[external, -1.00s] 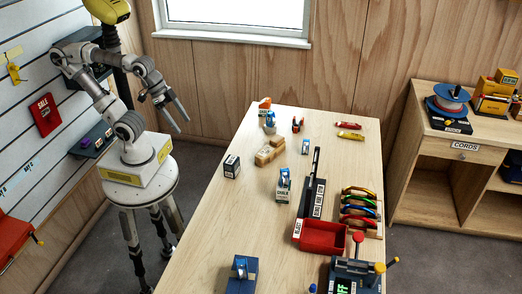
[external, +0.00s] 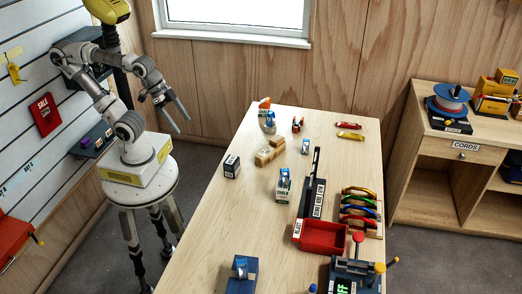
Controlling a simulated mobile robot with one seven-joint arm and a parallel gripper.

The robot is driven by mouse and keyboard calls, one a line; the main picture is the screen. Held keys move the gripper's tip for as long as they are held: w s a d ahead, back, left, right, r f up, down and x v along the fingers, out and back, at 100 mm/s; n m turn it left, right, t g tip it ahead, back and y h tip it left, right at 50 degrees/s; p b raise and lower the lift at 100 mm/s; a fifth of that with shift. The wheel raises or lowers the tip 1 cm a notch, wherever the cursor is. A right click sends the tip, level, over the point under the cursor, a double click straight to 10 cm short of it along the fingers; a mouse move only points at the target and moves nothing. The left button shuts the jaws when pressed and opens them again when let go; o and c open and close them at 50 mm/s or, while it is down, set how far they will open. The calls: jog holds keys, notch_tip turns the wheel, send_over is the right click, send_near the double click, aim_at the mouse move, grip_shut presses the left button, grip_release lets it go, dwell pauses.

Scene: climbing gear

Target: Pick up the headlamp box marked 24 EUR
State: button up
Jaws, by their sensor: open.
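My gripper (external: 182,125) is open and empty, held in the air left of the table, its fingers pointing down and right. No 24 EUR mark can be read in this view, so I cannot tell which box is the headlamp box. Small boxes on the table (external: 205,225) include a dark box with a white label (external: 231,167) near the left edge and a box with a blue item on top (external: 283,187) near the middle. A smaller blue and white item (external: 305,146) stands farther back. A dark blue box (external: 242,275) stands at the front. My gripper touches none of them.
Wooden blocks (external: 269,151) lie behind the dark labelled box. A red tray (external: 323,238), a rack of coloured carabiners (external: 359,212) and a tall dark stand (external: 314,190) fill the table's right side. A shelf unit (external: 460,150) stands at right.

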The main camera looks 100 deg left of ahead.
jog(key=m+g+y+b, duration=0.3)
jog(key=m+y, duration=1.5)
jog(key=m, duration=0.1)
send_over(229, 170)
jog(key=d, duration=0.2)
notch_tip(229, 170, down, 12)
jog(key=f, duration=0.4)
jog(key=a+f+b, duration=0.1)
jog(key=f, duration=0.3)
jog(key=shift+s+a+f, duration=0.1)
jog(key=shift+a+f, duration=0.05)
jog(key=shift+a, duration=0.05)
jog(key=a, duration=0.6)
jog(key=shift+w+a, duration=0.3)
jog(key=shift+w, duration=0.1)
grip_shut()
